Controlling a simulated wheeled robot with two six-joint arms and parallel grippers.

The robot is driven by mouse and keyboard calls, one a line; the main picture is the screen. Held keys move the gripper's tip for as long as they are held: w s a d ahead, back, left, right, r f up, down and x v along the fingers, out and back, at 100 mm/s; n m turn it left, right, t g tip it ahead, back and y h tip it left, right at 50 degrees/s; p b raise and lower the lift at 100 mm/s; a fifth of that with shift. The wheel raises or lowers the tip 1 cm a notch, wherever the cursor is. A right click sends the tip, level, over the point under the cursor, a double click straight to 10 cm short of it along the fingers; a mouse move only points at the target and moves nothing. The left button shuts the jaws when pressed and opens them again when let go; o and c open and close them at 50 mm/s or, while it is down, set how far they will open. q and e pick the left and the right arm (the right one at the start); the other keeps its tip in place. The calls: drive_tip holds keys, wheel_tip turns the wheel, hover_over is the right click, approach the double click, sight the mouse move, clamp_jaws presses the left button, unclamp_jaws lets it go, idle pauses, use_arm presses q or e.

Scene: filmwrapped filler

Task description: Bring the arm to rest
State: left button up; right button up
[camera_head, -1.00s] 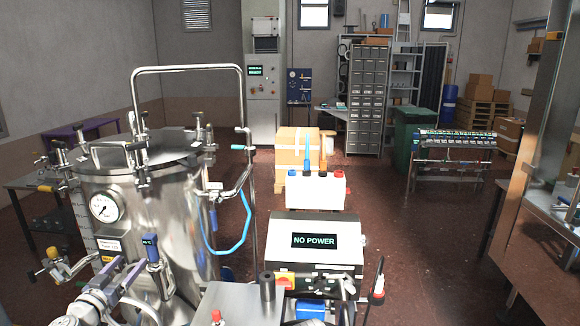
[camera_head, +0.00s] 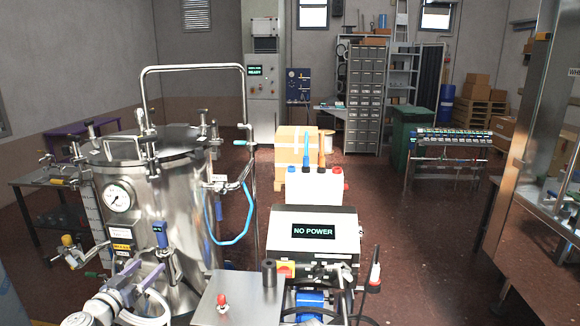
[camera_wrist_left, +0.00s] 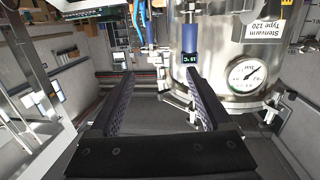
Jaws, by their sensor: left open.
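My left gripper (camera_head: 141,270) is at the lower left of the head view, in front of the steel vessel (camera_head: 185,220). Its white arm comes in from the bottom edge. In the left wrist view the two dark fingers (camera_wrist_left: 158,78) stand wide apart with nothing between them. The vessel also shows in that view (camera_wrist_left: 225,50), upside down, with its round gauge (camera_wrist_left: 246,74) and blue thermometer (camera_wrist_left: 190,40) beyond the right-hand finger. I cannot tell the exact gap to the vessel. My right gripper is not in view.
A unit reading NO POWER (camera_head: 313,231) stands right of the vessel, with a steel plate (camera_head: 240,302) and red button before it. A blue hose (camera_head: 235,238) hangs at the vessel's side. A steel frame (camera_head: 525,150) stands far right. Open floor (camera_head: 430,240) lies between.

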use_arm(q)
drive_tip(key=s+d+f+m+g+h, duration=0.15)
drive_tip(key=d+f+g, duration=0.3)
drive_tip(key=d, duration=0.45)
drive_tip(key=s+d+f+m+g+h+b, duration=0.1)
drive_tip(key=s+d+f+g, duration=0.3)
drive_tip(key=d, duration=0.5)
drive_tip(key=s+d+f+m+g+h, duration=0.1)
drive_tip(key=d+f+g+h, duration=0.1)
drive_tip(key=d+f, duration=0.55)
drive_tip(key=s+d+f+g+y, duration=0.2)
drive_tip(key=s+y, duration=0.1)
drive_tip(key=s, duration=0.2)
drive_tip(key=s+d+f+n+g+y, duration=0.1)
drive_tip(key=s+d+f+g+y, duration=0.1)
drive_tip(key=s, duration=0.3)
drive_tip(key=s+d+f+g+y+b, duration=0.1)
drive_tip(key=s+d+f+g+y, duration=0.1)
drive_tip(key=s+d+y, duration=0.1)
drive_tip(key=shift+s+d+f+n+g+y, duration=0.2)
drive_tip(key=shift+s+n+g+y, duration=0.25)
drive_tip(key=shift+s, duration=0.55)
